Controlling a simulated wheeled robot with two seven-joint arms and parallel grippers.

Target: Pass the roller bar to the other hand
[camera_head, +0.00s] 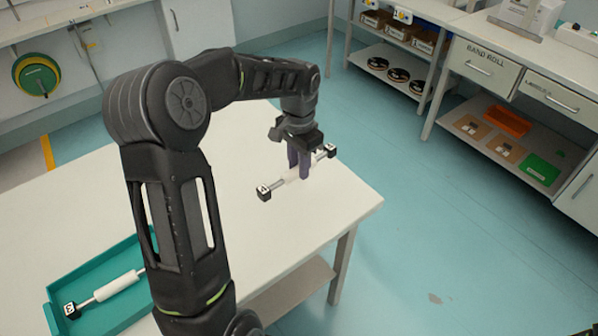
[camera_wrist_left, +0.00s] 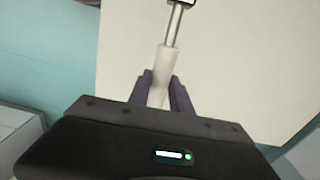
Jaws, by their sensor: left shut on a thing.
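The roller bar (camera_head: 284,183) has a white middle sleeve, thin metal ends and black end blocks with white labels. My left gripper (camera_head: 299,175) is shut on its white middle and holds it above the right part of the white table. In the left wrist view the white sleeve (camera_wrist_left: 165,64) lies between the dark fingers (camera_wrist_left: 166,92), and one metal end points away from me. A second, similar roller bar (camera_head: 118,286) lies in a teal tray (camera_head: 52,290) at the lower left, partly hidden by my left arm. My right gripper is not in view.
The white table (camera_head: 235,240) is mostly bare, with its right corner near the held bar and open floor (camera_head: 420,230) beyond. A shelf bench with drawers (camera_head: 485,66) stands at the upper right. A counter (camera_head: 60,25) runs along the upper left.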

